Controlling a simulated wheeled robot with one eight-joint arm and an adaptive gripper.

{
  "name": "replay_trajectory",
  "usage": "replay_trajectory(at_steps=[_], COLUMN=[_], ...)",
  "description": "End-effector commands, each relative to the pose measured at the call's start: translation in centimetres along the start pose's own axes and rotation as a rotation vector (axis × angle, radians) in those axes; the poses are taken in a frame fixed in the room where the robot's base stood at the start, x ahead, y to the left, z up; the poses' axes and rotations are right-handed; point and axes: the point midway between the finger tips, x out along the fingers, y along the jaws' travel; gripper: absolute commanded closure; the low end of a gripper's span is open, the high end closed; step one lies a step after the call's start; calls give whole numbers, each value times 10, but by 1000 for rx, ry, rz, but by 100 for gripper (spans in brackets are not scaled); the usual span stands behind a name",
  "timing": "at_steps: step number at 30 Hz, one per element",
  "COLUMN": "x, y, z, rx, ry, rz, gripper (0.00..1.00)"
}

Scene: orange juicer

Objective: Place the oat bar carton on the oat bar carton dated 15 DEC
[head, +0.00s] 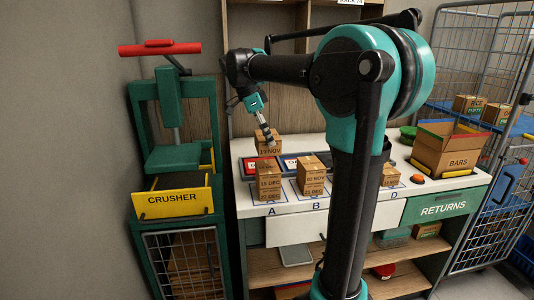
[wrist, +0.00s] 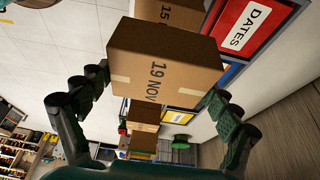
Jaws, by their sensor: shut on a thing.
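My gripper (head: 267,139) is shut on a brown oat bar carton marked 19 NOV (head: 268,150). In the wrist view the same carton (wrist: 160,75) sits between the two fingers (wrist: 160,100). In the head view it appears above and slightly behind the stack at A. That stack's upper carton (head: 269,168) carries a date that seems to read 15 DEC; another carton (head: 270,188) is below it. In the wrist view a carton marked 15 (wrist: 168,12) shows partly behind the held one, the rest hidden. I cannot tell whether they touch.
Another carton (head: 390,175) stands further right. A BARS box (head: 447,150) is at the counter's right end. The red DATES board (wrist: 247,22) lies beside the cartons. The green crusher (head: 172,150) stands left.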

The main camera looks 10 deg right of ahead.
Motion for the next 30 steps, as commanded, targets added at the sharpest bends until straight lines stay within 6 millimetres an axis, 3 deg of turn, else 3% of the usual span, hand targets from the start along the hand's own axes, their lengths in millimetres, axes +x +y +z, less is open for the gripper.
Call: replay_trajectory(at_steps=[17,28,29,30], x=[55,60,60,59], y=[0,0,0,0], z=[23,25,25,25], rx=[0,0,0,0], ry=[0,0,0,0], rz=[0,0,0,0], gripper=[46,46,8,3])
